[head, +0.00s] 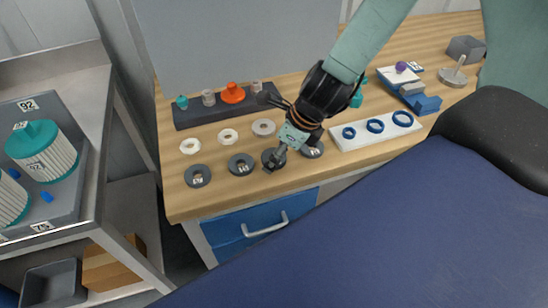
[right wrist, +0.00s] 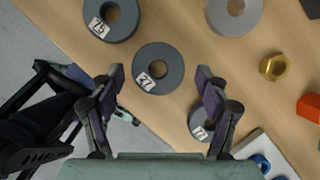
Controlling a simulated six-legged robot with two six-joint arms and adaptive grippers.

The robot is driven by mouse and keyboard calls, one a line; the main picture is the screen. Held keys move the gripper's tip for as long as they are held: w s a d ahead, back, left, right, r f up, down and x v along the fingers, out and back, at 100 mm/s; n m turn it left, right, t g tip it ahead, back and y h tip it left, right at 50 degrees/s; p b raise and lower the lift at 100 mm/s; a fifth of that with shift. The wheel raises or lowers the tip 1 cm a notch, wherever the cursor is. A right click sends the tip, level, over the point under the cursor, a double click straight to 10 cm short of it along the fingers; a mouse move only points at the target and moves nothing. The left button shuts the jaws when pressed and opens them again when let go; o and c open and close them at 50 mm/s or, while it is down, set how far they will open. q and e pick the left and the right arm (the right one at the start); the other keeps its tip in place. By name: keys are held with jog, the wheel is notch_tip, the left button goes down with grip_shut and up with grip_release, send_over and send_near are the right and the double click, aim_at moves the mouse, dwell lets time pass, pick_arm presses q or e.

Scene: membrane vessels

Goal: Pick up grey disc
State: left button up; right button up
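Several dark grey discs with centre holes and white number labels lie in a row along the front of the wooden bench. The third one from the left (head: 268,154) is partly hidden under my right gripper (head: 276,163). In the right wrist view, the disc labelled 27 (right wrist: 172,58) lies flat between and beyond the fingertips of my right gripper (right wrist: 160,76), which are spread wide and hold nothing. The disc labelled 75 (right wrist: 127,22) lies to its upper left, and another grey disc (right wrist: 196,115) is partly hidden behind the right finger. My left gripper is out of view.
Paler rings (head: 228,136) lie behind the discs, before a dark rack (head: 206,114) with coloured parts. A white tray (head: 352,142) with blue rings is to the right. A brass nut (right wrist: 273,67) lies on the bench. A padded dark blue surface (head: 350,230) fills the foreground.

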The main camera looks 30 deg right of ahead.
jog(key=shift+a, duration=0.2)
jog(key=c, duration=0.6)
jog(key=shift+d, duration=0.1)
jog(key=c, duration=0.4)
jog(key=shift+r, duration=0.15)
